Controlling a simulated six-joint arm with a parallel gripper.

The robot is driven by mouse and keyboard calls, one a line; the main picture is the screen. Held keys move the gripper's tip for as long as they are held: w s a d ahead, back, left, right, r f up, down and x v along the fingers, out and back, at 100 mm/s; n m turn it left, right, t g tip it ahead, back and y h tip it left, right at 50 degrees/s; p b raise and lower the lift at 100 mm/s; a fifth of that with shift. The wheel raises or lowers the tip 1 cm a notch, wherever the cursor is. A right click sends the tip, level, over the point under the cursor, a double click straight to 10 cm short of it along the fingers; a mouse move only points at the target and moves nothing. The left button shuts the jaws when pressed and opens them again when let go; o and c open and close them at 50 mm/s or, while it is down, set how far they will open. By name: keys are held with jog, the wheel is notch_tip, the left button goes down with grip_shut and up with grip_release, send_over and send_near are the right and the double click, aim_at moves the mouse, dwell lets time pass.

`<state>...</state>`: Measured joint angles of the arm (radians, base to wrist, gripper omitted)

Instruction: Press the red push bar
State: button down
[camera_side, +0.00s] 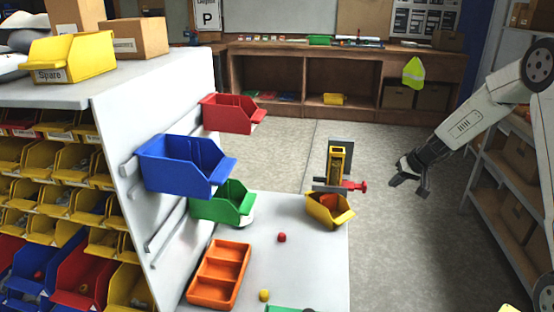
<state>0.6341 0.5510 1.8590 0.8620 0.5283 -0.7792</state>
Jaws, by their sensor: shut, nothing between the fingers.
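The red push bar (355,186) sticks out to the right from the lower part of a yellow upright device (338,163). The device has a dark plate behind it and stands at the far right end of the white work surface. My gripper (407,186) is to the right of the bar in the picture, at about the same height, with a visible gap between them. It points down and to the left. It is shut and empty. Its distance in depth from the bar is hard to tell.
A yellow bin (328,211) stands just in front of the device. An orange tray (217,276), a small red piece (282,237) and a yellow piece (264,295) are on the white surface. Blue, red and green bins hang at left. Shelves (510,190) stand behind my arm.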

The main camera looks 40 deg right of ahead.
jog(key=d+m+t, duration=0.1)
jog(key=d, duration=0.6)
jog(key=shift+w+d+f+t+h, duration=0.2)
jog(key=shift+w+d+t+h, duration=0.05)
jog(key=shift+w+t+h, duration=0.05)
jog(key=shift+w+f, duration=0.1)
jog(key=w+a+f, duration=0.3)
jog(key=w+f, duration=0.4)
jog(key=w, duration=0.1)
jog(key=shift+w+a+f, duration=0.3)
jog(key=shift+f, duration=0.1)
dwell(0.4)
